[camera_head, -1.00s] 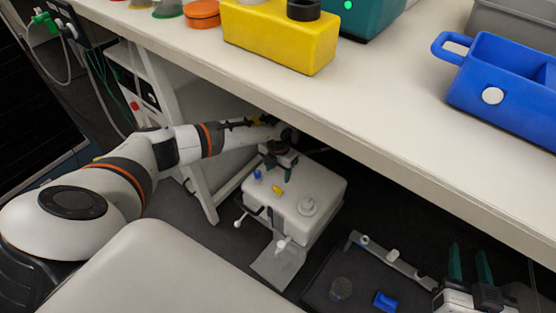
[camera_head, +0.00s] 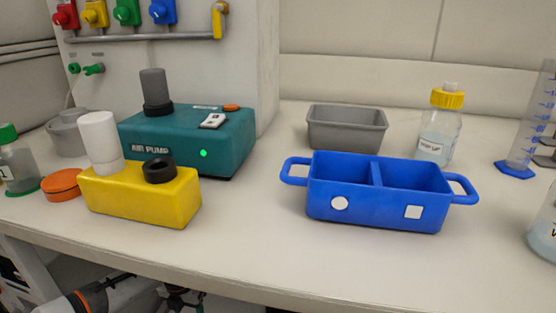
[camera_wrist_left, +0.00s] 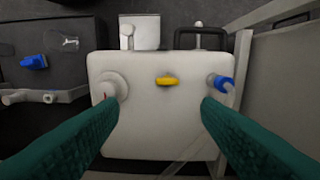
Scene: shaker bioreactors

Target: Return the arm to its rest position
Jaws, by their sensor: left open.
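My left arm (camera_head: 110,300) shows at the bottom left of the head view, below the bench's front edge. My left gripper (camera_wrist_left: 160,108) has its two teal fingers spread wide in the left wrist view, with nothing between them. Beneath it is a white box-shaped container (camera_wrist_left: 150,136) with a white cap on the left, a yellow part (camera_wrist_left: 167,81) in the middle and a blue part (camera_wrist_left: 222,84) at the right. The fingers hide parts of its lower sides. My right gripper is in neither view.
The bench (camera_head: 262,245) overhangs my left arm. On it stand a yellow block (camera_head: 140,198), a teal air pump (camera_head: 190,140), a blue two-compartment tray (camera_head: 375,208), a grey bin (camera_head: 346,128) and a bottle (camera_head: 438,130). A dark tray (camera_wrist_left: 50,110) lies left of the white container.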

